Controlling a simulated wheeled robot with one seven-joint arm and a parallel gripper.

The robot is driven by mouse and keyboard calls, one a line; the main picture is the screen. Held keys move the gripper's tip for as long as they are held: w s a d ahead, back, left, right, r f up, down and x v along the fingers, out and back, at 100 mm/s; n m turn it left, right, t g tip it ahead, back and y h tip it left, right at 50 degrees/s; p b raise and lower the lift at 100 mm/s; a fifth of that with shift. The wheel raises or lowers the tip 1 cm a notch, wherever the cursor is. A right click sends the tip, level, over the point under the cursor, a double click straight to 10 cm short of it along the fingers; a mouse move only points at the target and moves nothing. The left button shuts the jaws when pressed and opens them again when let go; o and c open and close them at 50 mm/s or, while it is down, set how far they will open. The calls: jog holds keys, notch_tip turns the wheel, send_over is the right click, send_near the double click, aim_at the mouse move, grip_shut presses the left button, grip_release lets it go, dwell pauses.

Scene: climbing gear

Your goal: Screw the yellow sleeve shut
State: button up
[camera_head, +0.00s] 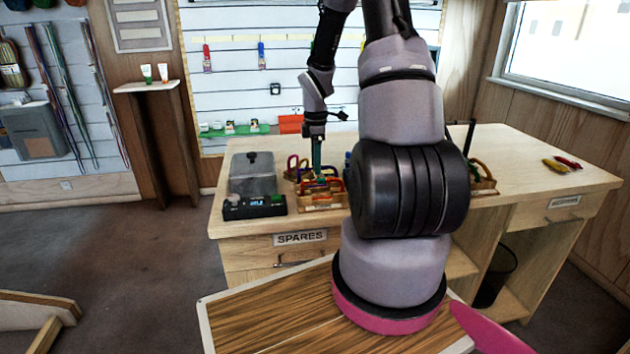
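My gripper (317,168) points down over a small wooden tray (322,206) on the workbench. Its narrow teal fingers are among several coloured carabiners (297,166), in purple, red, orange and green. The view is too small to show whether the fingers are apart or closed on one of them. I cannot make out a yellow sleeve among the carabiners, nor whether any sleeve is open or shut. My arm hides the middle of the bench.
A grey box (254,178) and a black device with a lit display (256,207) stand left of the tray. Another tray (484,187) is partly behind my arm. A yellow item (554,165) and a red item (568,162) lie on the bench's clear right side.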

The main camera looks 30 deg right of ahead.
jog(key=shift+f, duration=1)
jog(key=shift+s+a, duration=0.25)
jog(key=shift+s, duration=0.5)
jog(key=shift+r, duration=0.2)
jog(key=shift+d+r, duration=0.15)
jog(key=shift+r, duration=1.1)
jog(key=shift+w+d, duration=0.2)
jog(key=shift+w, duration=0.55)
